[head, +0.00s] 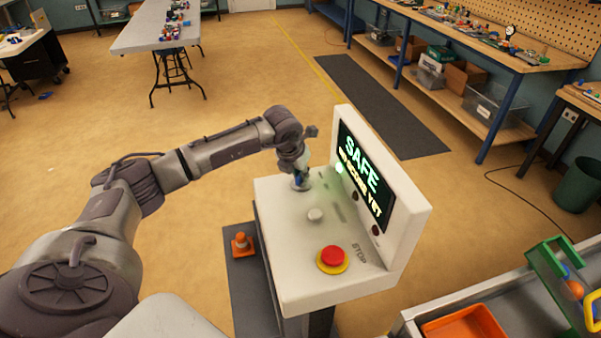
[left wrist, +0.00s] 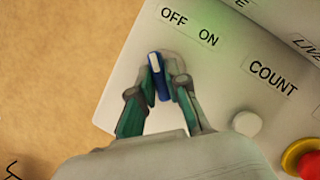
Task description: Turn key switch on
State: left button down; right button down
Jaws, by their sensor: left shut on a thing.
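The key switch (left wrist: 159,77) has a blue key with a pale stripe, below the OFF and ON labels on the white control console (head: 276,221). In the left wrist view the key leans slightly, its upper end toward OFF. My left gripper (left wrist: 162,82) is shut on the key, one finger on each side. In the head view my left gripper (head: 301,181) reaches down to the far left corner of the console and mostly hides the key. The console's screen (head: 362,175) reads SAFE in green, with a yellow line below it. My right gripper is not in view.
A white knob (head: 315,215) and a red STOP button (head: 332,257) on a yellow ring are on the console near the gripper. An orange cone (head: 241,245) stands on the floor beside it. A metal-edged table with an orange tray (head: 463,325) is at the lower right.

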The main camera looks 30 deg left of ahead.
pick_arm(q)
jog(key=m+b, duration=0.1)
jog(key=m+h+b, duration=0.1)
jog(key=m+b, duration=0.1)
jog(key=shift+w+a+f, duration=0.1)
jog(key=shift+f, duration=0.1)
jog(key=m+h+b, duration=0.2)
jog(key=m+b, duration=0.1)
jog(key=m, duration=0.1)
jog(key=shift+r+g, duration=0.1)
jog(key=shift+g, duration=0.3)
jog(key=m+b, duration=0.1)
jog(key=m, duration=0.2)
jog(key=m+g+h+b, duration=0.1)
jog(key=m, duration=0.1)
jog(key=shift+w+a+m, duration=0.15)
jog(key=shift+m, duration=0.25)
jog(key=m+g+h+b, duration=0.1)
jog(key=m+g, duration=0.1)
jog(key=m, duration=0.2)
jog(key=shift+r+m, duration=0.15)
jog(key=shift+m, duration=0.25)
jog(key=shift+b, duration=0.3)
jog(key=c, duration=1.2)
grip_release()
jog(key=shift+o, duration=0.2)
